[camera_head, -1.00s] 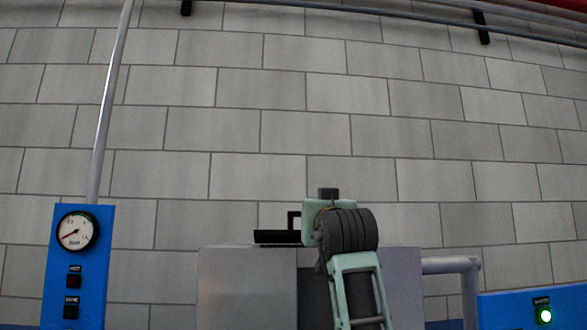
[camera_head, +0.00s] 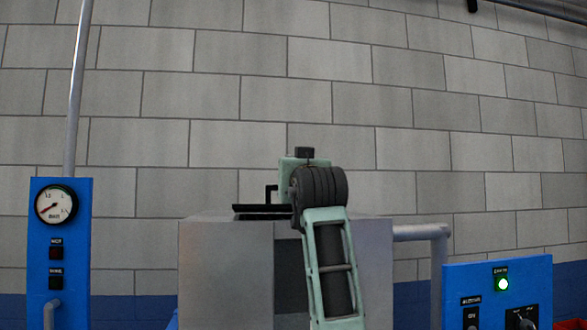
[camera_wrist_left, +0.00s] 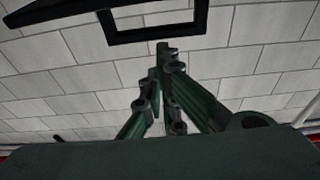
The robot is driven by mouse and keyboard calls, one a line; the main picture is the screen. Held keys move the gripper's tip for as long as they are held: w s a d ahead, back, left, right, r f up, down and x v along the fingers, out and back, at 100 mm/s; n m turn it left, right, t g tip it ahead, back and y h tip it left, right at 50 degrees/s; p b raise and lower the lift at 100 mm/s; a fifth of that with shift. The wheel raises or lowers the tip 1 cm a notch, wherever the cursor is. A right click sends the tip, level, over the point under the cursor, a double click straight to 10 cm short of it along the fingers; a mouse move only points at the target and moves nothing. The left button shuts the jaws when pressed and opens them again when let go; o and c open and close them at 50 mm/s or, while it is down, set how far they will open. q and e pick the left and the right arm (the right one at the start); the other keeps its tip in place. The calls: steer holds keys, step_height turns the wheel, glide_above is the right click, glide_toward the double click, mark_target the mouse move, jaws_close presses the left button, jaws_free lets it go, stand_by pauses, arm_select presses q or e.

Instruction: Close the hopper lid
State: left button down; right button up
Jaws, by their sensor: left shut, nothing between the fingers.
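The hopper is a grey metal box (camera_head: 226,268) in the middle of the head view. Its black lid (camera_head: 262,212), with an upright black handle (camera_head: 271,192), lies roughly level at the hopper's top edge; I cannot tell whether it is fully seated. My pale green arm rises in front of the hopper and hides its middle and the right of the lid. The gripper's fingers are hidden in the head view. In the left wrist view my left gripper (camera_wrist_left: 164,52) is shut and empty, its tips close below the handle (camera_wrist_left: 150,36); contact is unclear. My right gripper is not in view.
A blue panel with a gauge (camera_head: 56,204) stands at the left. A blue control box (camera_head: 497,280) with a lit green button is at the right. A grey pipe (camera_head: 420,232) runs out from the hopper's right side. A block wall stands behind.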

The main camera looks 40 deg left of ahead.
arm_select(q)
steer(key=s+d+f+b, duration=0.4)
steer(key=d+f+b, duration=0.1)
steer(key=d, duration=0.1)
step_height(320, 180, up, 8)
steer(key=p, duration=2)
steer(key=p+x, duration=0.2)
steer(key=x, duration=0.1)
steer(key=f+p+x, duration=0.1)
steer(key=p+x, duration=0.1)
steer(key=x, duration=0.1)
steer(key=f+p+x, duration=0.1)
steer(key=p+x, duration=0.2)
steer(key=shift+w+a, duration=0.15)
steer(key=shift+a, duration=0.15)
steer(key=shift+d+f+p, duration=0.15)
steer(key=shift+f+p, duration=0.2)
steer(key=shift+f, duration=0.75)
